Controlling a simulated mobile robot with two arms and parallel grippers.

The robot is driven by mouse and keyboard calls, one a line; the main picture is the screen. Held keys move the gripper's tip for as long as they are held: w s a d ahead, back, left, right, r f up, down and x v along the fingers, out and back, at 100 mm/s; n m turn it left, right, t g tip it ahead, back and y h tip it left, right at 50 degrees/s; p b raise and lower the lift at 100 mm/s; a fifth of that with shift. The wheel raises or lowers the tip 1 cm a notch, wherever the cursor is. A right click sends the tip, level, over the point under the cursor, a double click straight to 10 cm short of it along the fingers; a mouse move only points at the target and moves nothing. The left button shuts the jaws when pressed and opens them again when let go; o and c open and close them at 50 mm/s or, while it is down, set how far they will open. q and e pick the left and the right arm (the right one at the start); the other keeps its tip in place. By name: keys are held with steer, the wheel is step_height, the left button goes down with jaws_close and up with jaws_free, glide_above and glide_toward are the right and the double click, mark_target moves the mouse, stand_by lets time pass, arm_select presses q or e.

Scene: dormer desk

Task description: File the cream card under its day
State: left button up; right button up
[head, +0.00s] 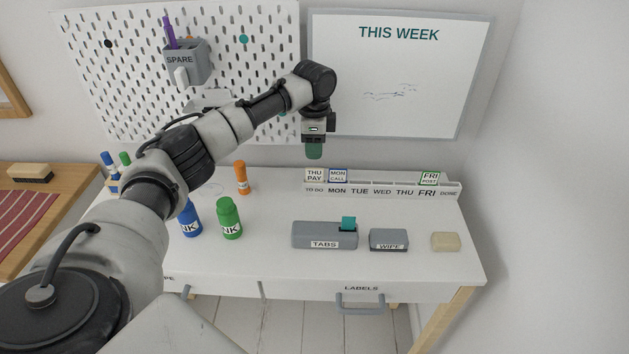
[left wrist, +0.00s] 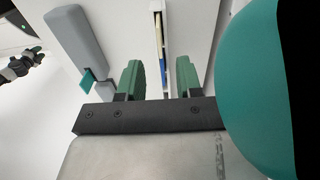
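The cream card (head: 314,175), marked THU PAY, stands upright in the TO DO slot at the left end of the day rack (head: 382,191). The MON CALL card (head: 338,175), blue-edged, is in the MON slot, and the green-edged FRI POST card (head: 429,178) is in the FRI slot. My left gripper (head: 314,152) points down just above the cream card. In the left wrist view my left gripper (left wrist: 160,77) is open, with a cream strip (left wrist: 157,28) and a blue strip (left wrist: 163,75) seen between its green fingers. My right gripper is not in view.
A grey TABS box (head: 324,236) with a teal tab, a WIPE block (head: 388,240) and a beige block (head: 445,242) stand in front of the rack. Ink bottles, one green (head: 229,220), stand left. The pegboard (head: 130,75) and whiteboard (head: 400,80) are behind.

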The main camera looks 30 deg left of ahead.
mark_target(314, 172)
arm_select(q)
step_height(314, 172, down, 8)
steer(key=shift+f, duration=0.15)
stand_by(0.3)
jaws_close()
